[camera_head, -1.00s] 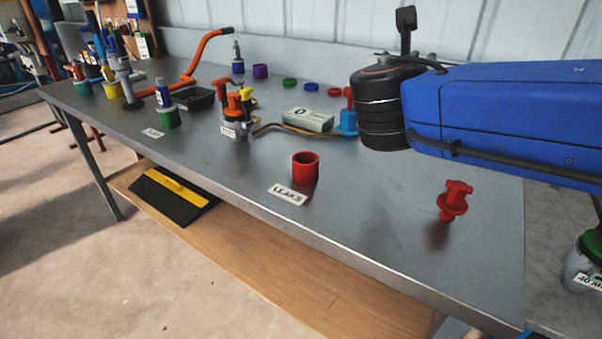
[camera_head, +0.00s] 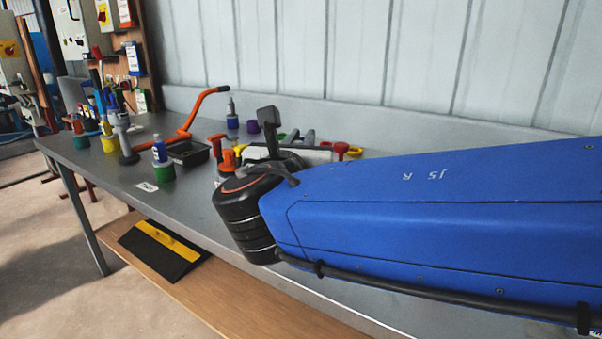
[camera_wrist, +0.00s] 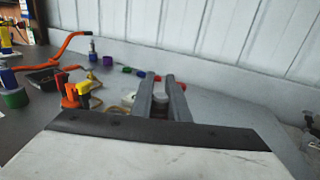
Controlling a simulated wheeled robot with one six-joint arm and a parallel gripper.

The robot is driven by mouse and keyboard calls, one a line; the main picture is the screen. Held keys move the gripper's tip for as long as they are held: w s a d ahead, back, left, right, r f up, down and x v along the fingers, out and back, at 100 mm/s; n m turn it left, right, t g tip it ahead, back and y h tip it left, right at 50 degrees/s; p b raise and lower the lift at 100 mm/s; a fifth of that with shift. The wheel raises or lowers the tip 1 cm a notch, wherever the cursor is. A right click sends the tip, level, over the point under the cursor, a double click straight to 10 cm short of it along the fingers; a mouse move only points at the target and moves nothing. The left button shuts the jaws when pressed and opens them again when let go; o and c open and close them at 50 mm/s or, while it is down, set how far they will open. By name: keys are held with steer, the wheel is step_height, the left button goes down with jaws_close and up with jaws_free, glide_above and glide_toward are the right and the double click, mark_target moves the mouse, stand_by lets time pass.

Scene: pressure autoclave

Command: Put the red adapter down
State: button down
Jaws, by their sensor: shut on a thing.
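My gripper (camera_wrist: 161,84) shows in the wrist view as two grey fingers, nearly parallel, with a narrow gap between them. A small red piece (camera_wrist: 183,86) shows just right of the fingers in the wrist view. A red part with yellow ends (camera_head: 341,149) shows behind my arm in the head view.
The grey bench (camera_head: 110,172) runs along the wall. A green-based bottle holder (camera_head: 161,172), black tray (camera_head: 189,152), orange bent handle (camera_head: 197,113) and purple cup (camera_head: 253,127) stand left of my arm.

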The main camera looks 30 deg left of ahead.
steer(key=shift+f, duration=2.8)
steer(key=c, duration=1.7)
jaws_free()
steer(key=shift+f, duration=0.1)
steer(key=v, duration=0.8)
steer(key=r+v, duration=0.1)
steer(key=v, duration=0.3)
